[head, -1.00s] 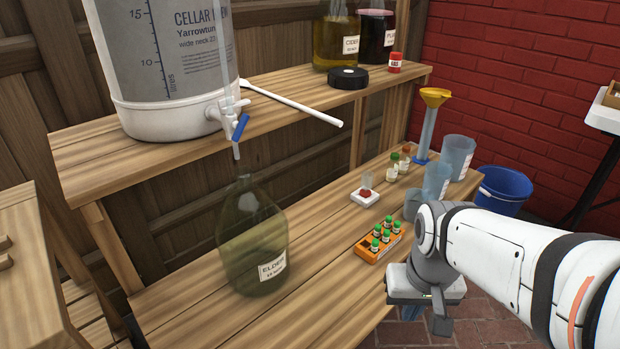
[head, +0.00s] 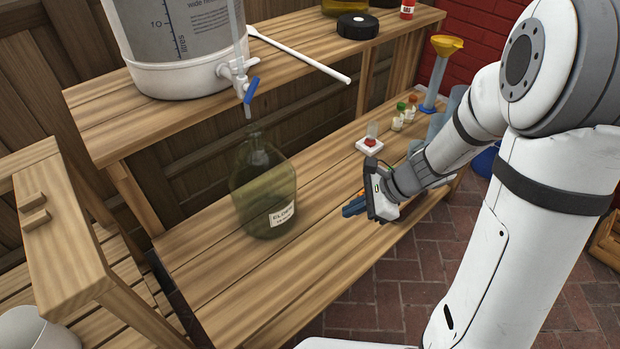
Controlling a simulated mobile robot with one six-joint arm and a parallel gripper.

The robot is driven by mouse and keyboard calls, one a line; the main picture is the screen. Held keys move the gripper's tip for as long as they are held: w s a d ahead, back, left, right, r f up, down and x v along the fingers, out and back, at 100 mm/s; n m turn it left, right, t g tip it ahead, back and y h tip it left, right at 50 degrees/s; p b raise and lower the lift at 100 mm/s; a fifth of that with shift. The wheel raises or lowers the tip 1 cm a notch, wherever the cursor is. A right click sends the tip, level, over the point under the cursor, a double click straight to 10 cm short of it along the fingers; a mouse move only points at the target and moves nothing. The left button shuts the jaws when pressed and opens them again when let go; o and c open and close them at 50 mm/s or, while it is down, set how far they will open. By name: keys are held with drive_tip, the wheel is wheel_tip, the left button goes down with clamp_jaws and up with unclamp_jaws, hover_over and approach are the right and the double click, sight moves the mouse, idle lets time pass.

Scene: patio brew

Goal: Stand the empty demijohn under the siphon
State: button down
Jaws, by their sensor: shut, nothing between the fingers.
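The demijohn (head: 265,190) is a green glass jug with a label. In the head view it stands upright on the lower bench, its neck just below the siphon's spout. The siphon tap (head: 240,72) has a blue lever and sits low on the large white fermenter (head: 180,60) on the upper shelf. Whether the neck is exactly in line with the spout, I cannot tell. My gripper (head: 350,207) is shut and empty, over the lower bench to the right of the demijohn and apart from it.
A white paddle (head: 300,55) lies on the upper shelf, near a black lid (head: 358,26). Small vials (head: 398,117), a red-and-white item (head: 369,145) and a yellow funnel (head: 447,45) stand at the bench's far right. The bench (head: 215,262) is clear in front of the demijohn.

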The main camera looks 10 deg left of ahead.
sight(295, 212)
drive_tip(key=w+a+f+m+b, duration=0.1)
drive_tip(key=a+f, duration=0.1)
drive_tip(key=f, duration=0.1)
drive_tip(key=w+a+f+m+b, duration=0.1)
drive_tip(key=a+f+b, duration=0.1)
drive_tip(key=a+f, duration=0.1)
drive_tip(key=w+a+f+m+t+b, duration=0.1)
drive_tip(key=w+a+f, duration=0.1)
drive_tip(key=f, duration=0.1)
drive_tip(key=shift+a+m+y, duration=0.3)
drive_tip(key=shift+a+y, duration=0.1)
drive_tip(key=shift+w+a+r+b, duration=0.1)
drive_tip(key=shift+a+r+b, duration=0.1)
drive_tip(key=shift+a, duration=0.45)
drive_tip(key=shift+w+a+r+b, duration=0.1)
drive_tip(key=shift+a+b, duration=0.05)
drive_tip(key=shift+a, duration=0.45)
drive_tip(key=shift+w+a+r, duration=0.1)
drive_tip(key=shift+w+a, duration=0.05)
drive_tip(key=shift+a, duration=0.4)
drive_tip(key=shift+w, duration=0.2)
